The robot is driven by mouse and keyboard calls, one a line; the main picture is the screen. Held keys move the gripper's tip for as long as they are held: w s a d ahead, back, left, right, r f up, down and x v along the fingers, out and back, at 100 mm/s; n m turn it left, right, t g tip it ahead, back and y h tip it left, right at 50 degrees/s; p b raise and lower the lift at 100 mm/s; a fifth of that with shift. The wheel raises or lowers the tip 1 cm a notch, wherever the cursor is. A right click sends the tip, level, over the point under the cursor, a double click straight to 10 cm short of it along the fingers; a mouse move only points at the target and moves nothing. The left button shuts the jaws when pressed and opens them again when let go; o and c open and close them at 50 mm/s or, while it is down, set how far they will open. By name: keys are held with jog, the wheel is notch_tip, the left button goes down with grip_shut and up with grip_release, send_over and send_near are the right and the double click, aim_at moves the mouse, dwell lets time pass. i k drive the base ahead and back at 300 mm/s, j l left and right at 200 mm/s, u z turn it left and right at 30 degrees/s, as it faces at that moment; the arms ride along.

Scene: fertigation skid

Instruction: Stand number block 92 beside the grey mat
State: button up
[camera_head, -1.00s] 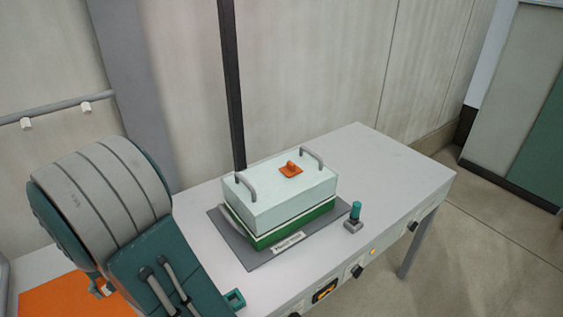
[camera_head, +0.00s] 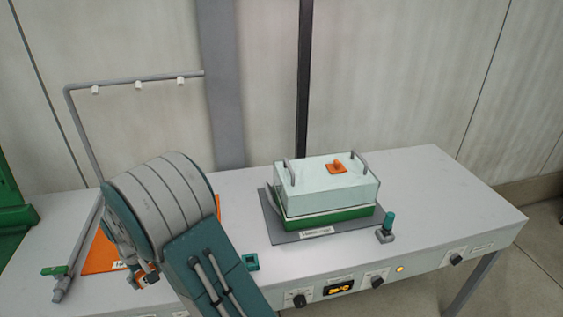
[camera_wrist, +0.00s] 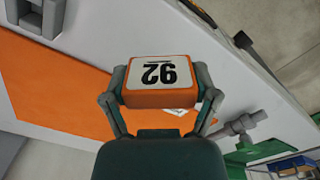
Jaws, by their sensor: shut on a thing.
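My gripper (camera_wrist: 160,82) is shut on number block 92 (camera_wrist: 162,72), an orange block with a white face and black digits, upside down in the wrist view. The fingers press its two sides. In the head view my arm hides most of the gripper and block, at the left over the orange mat (camera_head: 101,257). The grey mat (camera_head: 274,222) lies on the bench to the right, apart from my gripper. A pale box with a green base (camera_head: 330,210) stands on it.
A teal square ring (camera_head: 251,262) lies on the bench left of the grey mat. A teal-topped joystick (camera_head: 388,226) stands at its right. A grey pipe frame (camera_head: 140,80) and green-handled valve (camera_head: 55,270) are at the left. The bench's right end is clear.

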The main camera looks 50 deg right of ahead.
aim_at(437, 206)
jog(key=u, duration=6.65)
jog(key=i+j+u, duration=0.1)
jog(key=u, duration=0.25)
jog(key=i+u, duration=0.55)
jog(key=u, duration=0.15)
jog(key=i+u, duration=0.6)
jog(key=u, duration=0.15)
jog(key=i+l+u, duration=0.2)
jog(key=u, duration=0.2)
jog(key=i+j+u, duration=0.1)
jog(key=u, duration=0.3)
jog(key=i+u, duration=0.2)
jog(key=u, duration=0.15)
jog(key=i+u, duration=0.15)
jog(key=u, duration=0.25)
jog(key=i+u, duration=0.15)
jog(key=u, duration=0.25)
